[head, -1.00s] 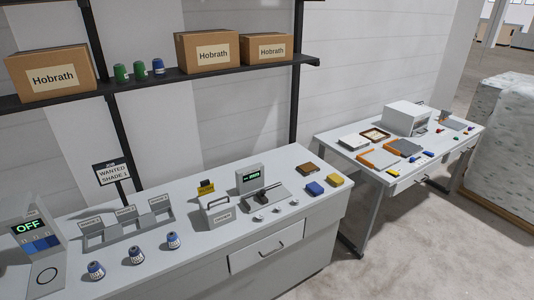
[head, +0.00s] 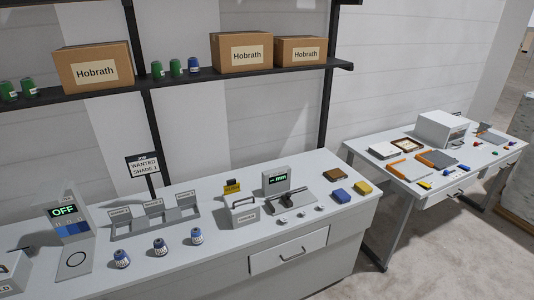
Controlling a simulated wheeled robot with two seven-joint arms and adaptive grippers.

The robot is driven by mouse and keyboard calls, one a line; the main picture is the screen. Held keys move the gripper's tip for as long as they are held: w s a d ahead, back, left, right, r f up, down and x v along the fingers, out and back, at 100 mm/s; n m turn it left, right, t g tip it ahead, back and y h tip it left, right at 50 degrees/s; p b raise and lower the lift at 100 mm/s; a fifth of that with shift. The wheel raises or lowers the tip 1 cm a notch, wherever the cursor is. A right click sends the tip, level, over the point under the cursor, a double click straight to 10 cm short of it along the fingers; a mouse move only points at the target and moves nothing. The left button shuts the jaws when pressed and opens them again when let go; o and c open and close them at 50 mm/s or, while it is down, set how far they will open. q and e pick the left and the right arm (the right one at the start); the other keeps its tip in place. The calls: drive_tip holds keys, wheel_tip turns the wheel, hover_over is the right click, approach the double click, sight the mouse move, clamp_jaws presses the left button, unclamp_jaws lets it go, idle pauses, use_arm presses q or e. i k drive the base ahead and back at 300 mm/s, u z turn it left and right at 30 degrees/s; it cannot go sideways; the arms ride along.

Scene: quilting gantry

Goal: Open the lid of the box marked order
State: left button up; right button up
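A small light-grey box (head: 243,213) with a dark handle on its top stands at the middle of the long grey table. Its top looks closed. A white label is on its front, but the print is too small to read for sure. Another grey box (head: 12,272) with a dark handle on top is cut off by the left edge; only the end of its label shows. I cannot tell which box is marked order. Neither of my grippers is in view.
Blue-and-white spools (head: 160,247) stand along the front of the long table (head: 215,263). A device reading OFF (head: 68,236) stands at left, and a display unit (head: 277,182) stands right of the middle box. A second table (head: 418,198) stands at right.

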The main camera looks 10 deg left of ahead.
sight(241, 198)
drive_tip(key=u, duration=0.05)
drive_tip(key=k, duration=0.5)
drive_tip(key=z, duration=0.4)
drive_tip(key=i, duration=1)
drive_tip(key=u, duration=0.5)
drive_tip(key=i, duration=0.65)
drive_tip(key=u, duration=0.7)
